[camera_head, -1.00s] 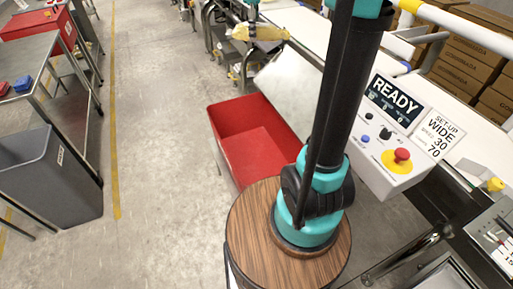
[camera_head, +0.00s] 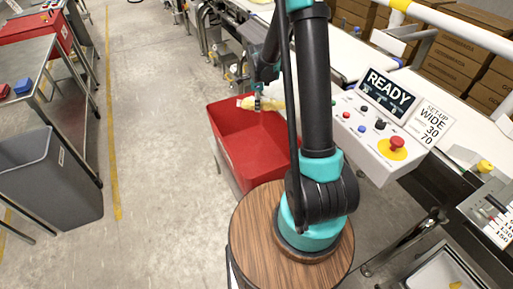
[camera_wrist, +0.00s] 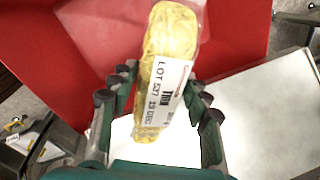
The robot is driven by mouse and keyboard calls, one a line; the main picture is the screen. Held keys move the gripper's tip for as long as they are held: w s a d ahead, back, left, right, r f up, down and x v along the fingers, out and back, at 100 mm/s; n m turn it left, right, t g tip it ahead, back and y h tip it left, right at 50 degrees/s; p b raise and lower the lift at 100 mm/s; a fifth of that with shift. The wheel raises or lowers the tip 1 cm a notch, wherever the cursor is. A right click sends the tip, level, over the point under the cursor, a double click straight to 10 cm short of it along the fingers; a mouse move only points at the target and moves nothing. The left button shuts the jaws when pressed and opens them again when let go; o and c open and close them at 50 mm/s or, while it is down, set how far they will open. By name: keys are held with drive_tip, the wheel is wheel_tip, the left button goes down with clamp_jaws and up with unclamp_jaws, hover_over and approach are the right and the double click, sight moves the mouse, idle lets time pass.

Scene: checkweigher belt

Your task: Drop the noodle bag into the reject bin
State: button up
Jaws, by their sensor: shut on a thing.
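The noodle bag (camera_wrist: 168,50) is a clear pack of yellow noodles with a white lot label. In the wrist view my gripper (camera_wrist: 155,95) is shut on it, with fingers on both sides. In the head view the bag (camera_head: 262,103) hangs from my gripper (camera_head: 258,99) at the far edge of the red reject bin (camera_head: 222,150). The bin stands left of my arm, open at the top, and its visible floor looks empty. In the wrist view the bin's red surface (camera_wrist: 90,40) lies behind the bag.
The control panel (camera_head: 385,140) reading READY stands to the right beside the conveyor belt (camera_head: 345,55). A grey bin (camera_head: 50,180) and a steel table (camera_head: 25,65) are at the left. The floor (camera_head: 160,120) between them and the red bin is clear.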

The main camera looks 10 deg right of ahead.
drive_tip(key=shift+s+f, duration=0.15)
drive_tip(key=shift+f, duration=3.15)
drive_tip(key=o, duration=1.4)
drive_tip(key=shift+o, duration=0.2)
drive_tip(key=r, duration=0.4)
drive_tip(key=s+r, duration=0.1)
drive_tip(key=r, duration=0.3)
drive_tip(key=s+r, duration=0.1)
drive_tip(key=r, duration=0.2)
drive_tip(key=shift+a+r, duration=0.2)
drive_tip(key=shift+r, duration=0.2)
